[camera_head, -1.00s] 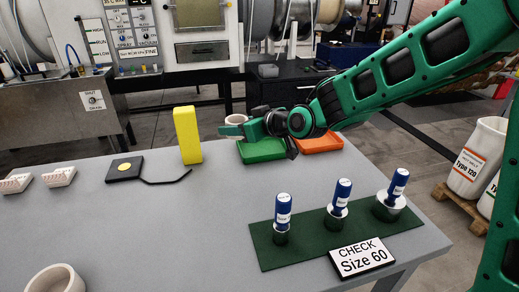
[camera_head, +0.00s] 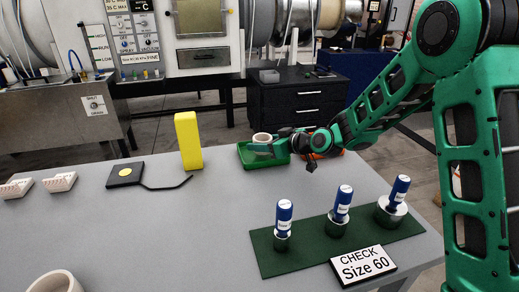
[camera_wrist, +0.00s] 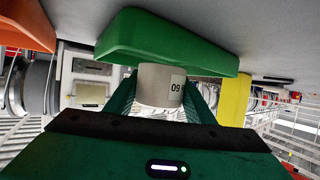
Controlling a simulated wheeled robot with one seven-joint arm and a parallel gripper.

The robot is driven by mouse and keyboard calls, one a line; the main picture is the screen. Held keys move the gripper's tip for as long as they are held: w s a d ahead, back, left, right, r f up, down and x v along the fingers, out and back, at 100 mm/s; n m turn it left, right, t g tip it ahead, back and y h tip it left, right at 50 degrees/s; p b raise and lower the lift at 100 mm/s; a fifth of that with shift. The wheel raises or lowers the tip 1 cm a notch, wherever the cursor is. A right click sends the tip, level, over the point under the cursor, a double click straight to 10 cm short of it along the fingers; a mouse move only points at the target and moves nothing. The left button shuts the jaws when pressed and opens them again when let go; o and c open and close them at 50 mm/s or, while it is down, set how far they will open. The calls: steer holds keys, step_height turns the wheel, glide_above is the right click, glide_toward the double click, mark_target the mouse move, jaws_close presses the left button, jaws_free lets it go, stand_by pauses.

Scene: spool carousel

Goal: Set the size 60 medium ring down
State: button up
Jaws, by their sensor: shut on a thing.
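A pale ring (camera_head: 262,137) is held by my gripper (camera_head: 262,148) over the green tray (camera_head: 245,159) at the far side of the table. In the wrist view the ring (camera_wrist: 154,85) sits between the two green fingers and carries a label that reads upside down as 60. My gripper (camera_wrist: 160,100) is shut on it. The green tray (camera_wrist: 180,42) fills the top of the wrist view, close to the ring. The head view does not clearly show whether the ring touches the tray floor.
An orange tray (camera_head: 336,153) lies right of the green one, partly behind my gripper. A yellow block (camera_head: 188,140) stands to the left. Several blue-handled gauges stand on a dark green mat (camera_head: 295,265) in front, beside a "CHECK Size 60" sign (camera_head: 363,265).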

step_height(320, 180, down, 2)
steer(key=o, duration=1.1)
steer(key=shift+c, duration=0.2)
steer(key=v, duration=1.2)
